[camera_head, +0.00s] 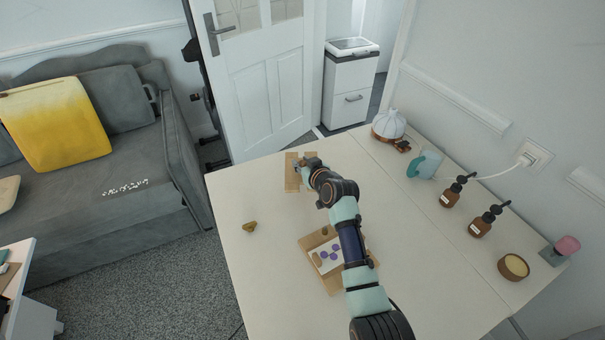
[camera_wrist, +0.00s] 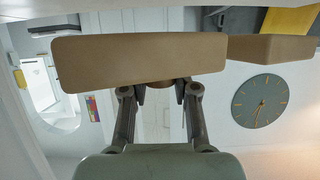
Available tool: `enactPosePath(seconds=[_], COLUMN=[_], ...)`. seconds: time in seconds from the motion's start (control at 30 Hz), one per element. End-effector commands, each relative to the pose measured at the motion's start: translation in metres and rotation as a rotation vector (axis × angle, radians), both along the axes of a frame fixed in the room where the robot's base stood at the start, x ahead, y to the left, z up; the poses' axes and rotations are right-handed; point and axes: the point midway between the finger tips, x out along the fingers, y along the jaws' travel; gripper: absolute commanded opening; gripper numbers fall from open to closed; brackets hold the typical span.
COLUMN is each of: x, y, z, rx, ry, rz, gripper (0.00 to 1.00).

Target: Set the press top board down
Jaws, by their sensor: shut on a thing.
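The press top board (camera_head: 291,172) is a flat light-wood board at the table's far end, partly hidden by my gripper. My gripper (camera_head: 307,163) is at the board, shut on it. In the wrist view the board (camera_wrist: 130,60) spans the picture in front of my fingers (camera_wrist: 160,95), with a small brown rounded piece between them. I cannot tell whether the board touches the table.
A small brown piece (camera_head: 250,227) lies on the table's left. Along the right side stand a white domed item (camera_head: 389,124), a teal mug (camera_head: 425,164), two brown bottles (camera_head: 452,194) and a round pot (camera_head: 513,267). The table's left-middle is mostly clear.

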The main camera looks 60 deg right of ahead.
Motion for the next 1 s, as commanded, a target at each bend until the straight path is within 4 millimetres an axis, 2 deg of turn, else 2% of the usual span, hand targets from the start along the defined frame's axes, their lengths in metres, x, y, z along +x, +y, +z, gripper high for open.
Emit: enactPosePath(seconds=[0.1,0.17,0.4,0.9,0.93,1.0], x=[0.000,0.000,0.000,0.000,0.000,-0.001], y=[0.000,0.000,0.000,0.000,0.001,0.001], z=[-0.027,-0.035,-0.035,-0.048,-0.049,-0.049], rx=[0.002,0.002,-0.001,0.001,0.002,0.003], ry=[0.003,0.002,0.001,0.002,0.003,0.004], rz=[0.000,0.000,0.000,0.000,0.000,0.000], gripper=[0.00,0.00,0.00,0.00,0.32,0.44])
